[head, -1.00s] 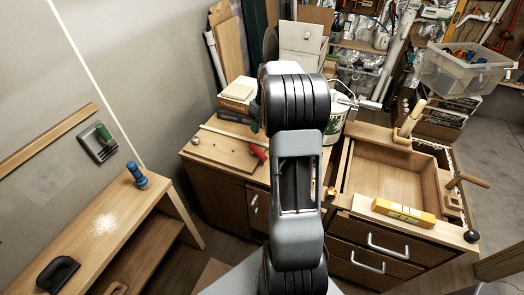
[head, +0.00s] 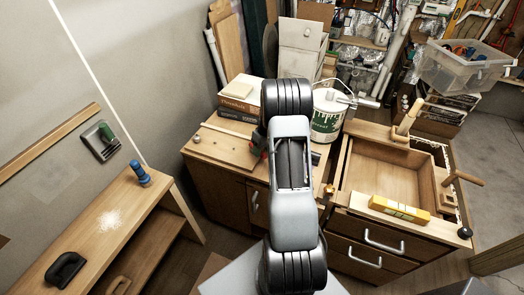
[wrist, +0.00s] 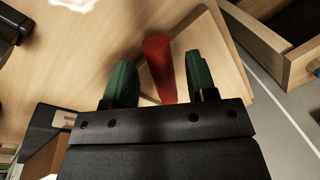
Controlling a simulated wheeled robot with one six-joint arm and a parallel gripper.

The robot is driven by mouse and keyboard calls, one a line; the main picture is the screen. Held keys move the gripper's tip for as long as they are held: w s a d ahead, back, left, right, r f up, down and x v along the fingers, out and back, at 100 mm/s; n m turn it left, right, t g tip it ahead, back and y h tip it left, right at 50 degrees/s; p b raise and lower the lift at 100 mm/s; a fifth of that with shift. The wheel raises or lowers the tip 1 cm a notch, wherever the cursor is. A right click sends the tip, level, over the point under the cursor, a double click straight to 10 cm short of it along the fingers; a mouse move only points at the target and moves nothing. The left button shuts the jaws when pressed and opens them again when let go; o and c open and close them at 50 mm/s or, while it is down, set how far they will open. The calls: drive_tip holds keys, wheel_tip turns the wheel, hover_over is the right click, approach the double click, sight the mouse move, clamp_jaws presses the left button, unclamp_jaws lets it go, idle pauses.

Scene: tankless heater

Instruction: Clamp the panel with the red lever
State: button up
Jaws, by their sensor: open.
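The red lever (wrist: 159,66) stands between the two green-padded fingers of my gripper (wrist: 160,80) in the wrist view. The fingers are apart, with a gap on each side of the lever. The lever's lower end is hidden by the gripper body. In the head view, the light wooden panel (head: 222,146) lies on the left part of the workbench top. My gripper (head: 259,143) is at the panel's right side, mostly hidden behind my arm, and the lever is barely visible there.
A paint can (head: 327,118) stands behind my arm, right of a stacked box (head: 240,97). An open wooden drawer box (head: 388,175) with a yellow level (head: 400,208) is to the right. A lower bench (head: 110,225) is at left.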

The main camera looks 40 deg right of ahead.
drive_tip(key=shift+a+f, duration=0.15)
drive_tip(key=shift+f, duration=0.45)
clamp_jaws()
idle(0.3)
